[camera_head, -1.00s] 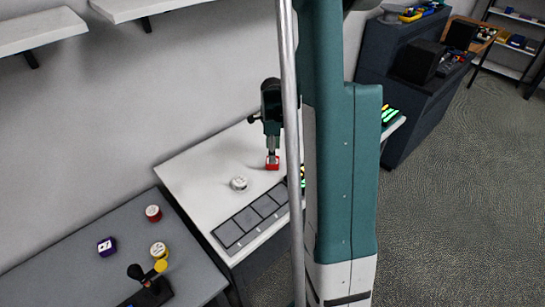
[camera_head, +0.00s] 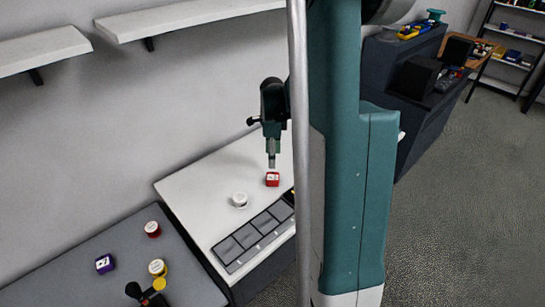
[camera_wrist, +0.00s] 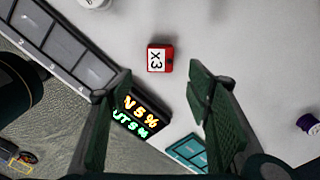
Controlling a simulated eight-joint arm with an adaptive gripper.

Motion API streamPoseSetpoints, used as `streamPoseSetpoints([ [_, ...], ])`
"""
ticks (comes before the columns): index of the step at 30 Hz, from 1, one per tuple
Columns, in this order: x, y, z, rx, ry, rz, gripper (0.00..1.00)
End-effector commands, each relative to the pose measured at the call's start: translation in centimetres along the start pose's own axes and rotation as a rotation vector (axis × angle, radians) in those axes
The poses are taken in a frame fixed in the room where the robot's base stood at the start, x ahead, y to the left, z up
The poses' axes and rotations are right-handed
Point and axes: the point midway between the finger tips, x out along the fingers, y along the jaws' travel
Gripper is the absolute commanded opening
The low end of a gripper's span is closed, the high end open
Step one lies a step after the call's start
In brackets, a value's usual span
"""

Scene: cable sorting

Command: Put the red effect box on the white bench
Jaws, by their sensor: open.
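The red effect box (camera_head: 272,179), with a white top marked X3, rests on the white bench (camera_head: 190,190). In the wrist view the box (camera_wrist: 160,57) sits on the pale bench top, beyond my fingertips and touching neither. My gripper (camera_head: 271,164) hangs just above the box in the head view. In the wrist view my gripper (camera_wrist: 160,85) has its two green fingers spread wide with nothing between them.
A round white tin (camera_head: 240,199) and a row of grey panels (camera_head: 249,236) lie on the bench. A lit display (camera_wrist: 140,113) and a teal item (camera_wrist: 188,153) show in the wrist view. The grey table (camera_head: 120,245) at left holds several small objects.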

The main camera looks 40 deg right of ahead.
Motion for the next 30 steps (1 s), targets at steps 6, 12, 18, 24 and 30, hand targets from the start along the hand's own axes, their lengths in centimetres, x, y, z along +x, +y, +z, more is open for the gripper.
streamPoseSetpoints([
  [6,0.0,0.0,0.0,0.0,0.0,0.0,0.5],
  [12,-0.2,0.2,0.2,-0.012,-0.001,-0.003,0.5],
  [18,-1.6,1.3,1.3,-0.085,-0.004,-0.021,0.5],
  [24,-4.2,3.6,3.3,-0.24,-0.01,-0.062,0.5],
  [30,-7.2,6.5,5.6,-0.432,-0.013,-0.114,0.5],
])
